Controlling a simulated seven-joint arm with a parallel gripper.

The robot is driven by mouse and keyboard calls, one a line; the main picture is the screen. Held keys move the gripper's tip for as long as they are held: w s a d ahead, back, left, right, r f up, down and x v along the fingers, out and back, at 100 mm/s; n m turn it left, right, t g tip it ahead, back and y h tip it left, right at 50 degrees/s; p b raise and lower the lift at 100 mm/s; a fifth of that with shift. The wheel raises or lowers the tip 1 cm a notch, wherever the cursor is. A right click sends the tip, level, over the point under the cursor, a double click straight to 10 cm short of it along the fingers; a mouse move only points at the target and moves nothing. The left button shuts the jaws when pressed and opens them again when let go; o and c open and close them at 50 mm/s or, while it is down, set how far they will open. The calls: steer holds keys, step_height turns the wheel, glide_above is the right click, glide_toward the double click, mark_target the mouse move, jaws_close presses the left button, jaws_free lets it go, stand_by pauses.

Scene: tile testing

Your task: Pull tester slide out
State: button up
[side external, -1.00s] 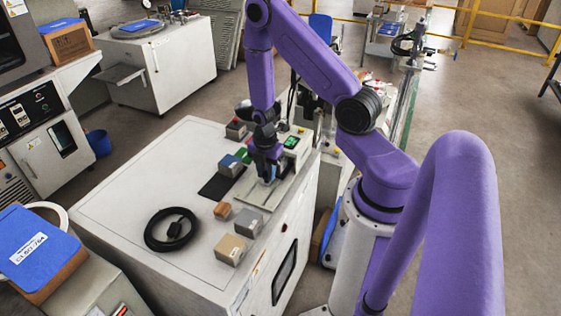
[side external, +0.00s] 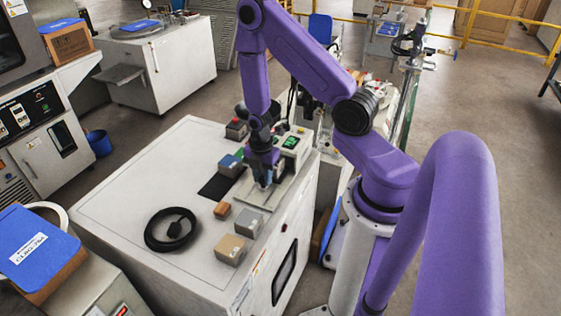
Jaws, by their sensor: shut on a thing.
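The tester (side external: 292,146) is a pale box with a green display on the right part of the white cabinet top. A flat light-grey plate (side external: 258,192) lies in front of it; it looks like the slide or its base, and I cannot tell which. My gripper (side external: 265,181) points down over this plate, close to the tester's front. It is shut on a small part there, apparently the tester slide. The fingers and the arm hide most of the held part.
A black cable coil (side external: 170,230), a small brown block (side external: 222,210), a grey block (side external: 248,223) and a tan-topped block (side external: 231,249) stand nearby. A blue-topped block (side external: 230,165) sits on a dark mat (side external: 215,187). The cabinet top (side external: 130,190) is clear at left.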

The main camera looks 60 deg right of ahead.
steer(key=shift+a, duration=2.25)
steer(key=o, duration=0.9)
steer(key=shift+c, duration=0.2)
step_height(320, 180, up, 6)
